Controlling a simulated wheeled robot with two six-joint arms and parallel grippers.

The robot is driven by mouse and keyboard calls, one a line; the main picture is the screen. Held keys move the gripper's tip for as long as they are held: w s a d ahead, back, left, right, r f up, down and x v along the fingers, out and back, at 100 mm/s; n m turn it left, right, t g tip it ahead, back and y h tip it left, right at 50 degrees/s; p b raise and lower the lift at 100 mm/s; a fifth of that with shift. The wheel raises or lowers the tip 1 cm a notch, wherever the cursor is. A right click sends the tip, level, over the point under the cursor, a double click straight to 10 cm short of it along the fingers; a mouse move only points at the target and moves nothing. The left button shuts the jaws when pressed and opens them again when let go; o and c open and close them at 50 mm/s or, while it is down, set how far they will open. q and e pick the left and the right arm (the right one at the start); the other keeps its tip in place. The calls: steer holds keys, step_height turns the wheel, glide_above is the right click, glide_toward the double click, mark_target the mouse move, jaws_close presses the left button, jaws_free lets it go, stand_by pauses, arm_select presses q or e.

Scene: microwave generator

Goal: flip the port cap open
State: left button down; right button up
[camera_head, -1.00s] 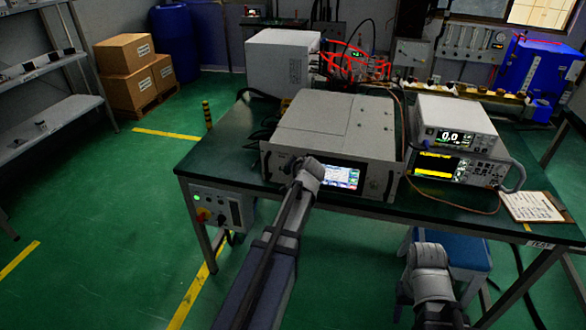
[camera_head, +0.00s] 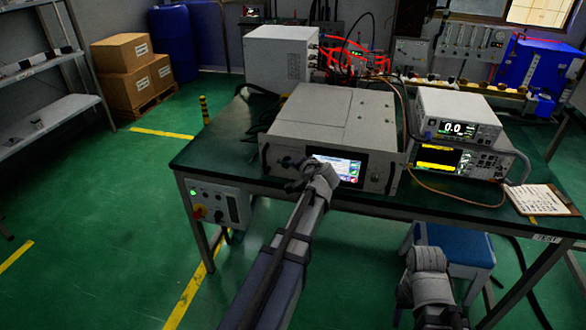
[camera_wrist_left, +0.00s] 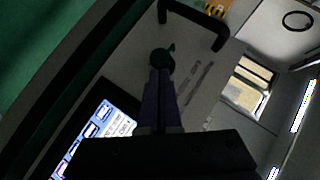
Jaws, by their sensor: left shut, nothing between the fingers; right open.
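The port cap (camera_wrist_left: 162,58) is a small dark round piece with a side tab on the pale front panel of the grey generator (camera_head: 335,122). In the left wrist view, the cap lies just beyond the tips of my left gripper (camera_wrist_left: 161,72); I cannot tell whether they touch. In the head view my left gripper (camera_head: 290,183) is at the left of the front panel, partly hidden by its wrist, and the cap is not clear there. Its fingers are together and empty. Only my right arm shows at the lower right; its fingers are not visible.
A lit screen (camera_head: 340,168) is right of my left gripper. A dark handle (camera_wrist_left: 195,22) stands out from the panel beyond the cap. Two stacked meters (camera_head: 458,130) and a clipboard (camera_head: 538,199) are at the right. A blue stool (camera_head: 460,243) stands below the bench (camera_head: 240,180).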

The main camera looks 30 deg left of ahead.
arm_select(q)
step_height(320, 180, down, 5)
steer(key=m+t+y+b, duration=0.1)
steer(key=m+y+b, duration=0.2)
steer(key=b, duration=0.9)
steer(key=shift+m+y, duration=0.3)
steer(key=shift+y, duration=0.5)
steer(key=f+m+t+y+b, duration=0.1)
steer(key=m+b, duration=0.1)
steer(key=b, duration=0.2)
steer(key=a+m+t+y+b, duration=0.1)
steer(key=m+t+b, duration=0.1)
steer(key=b, duration=0.2)
steer(key=a+f+m+t+y+b, duration=0.1)
steer(key=m+b, duration=0.1)
steer(key=b, duration=0.2)
steer(key=shift+s+a+f+y, duration=0.1)
steer(key=shift+s+f+y, duration=0.15)
steer(key=shift+f+y, duration=0.05)
steer(key=shift+r, duration=0.15)
steer(key=d+f+b, duration=0.1)
steer(key=w+d+f+b, duration=0.1)
steer(key=d, duration=0.1)
steer(key=shift+d+f, duration=0.15)
steer(key=shift+d, duration=0.15)
steer(key=r+b+v, duration=0.1)
steer(key=b+v, duration=0.1)
steer(key=v, duration=0.8)
steer(key=shift+d, duration=0.2)
steer(key=shift+s, duration=0.1)
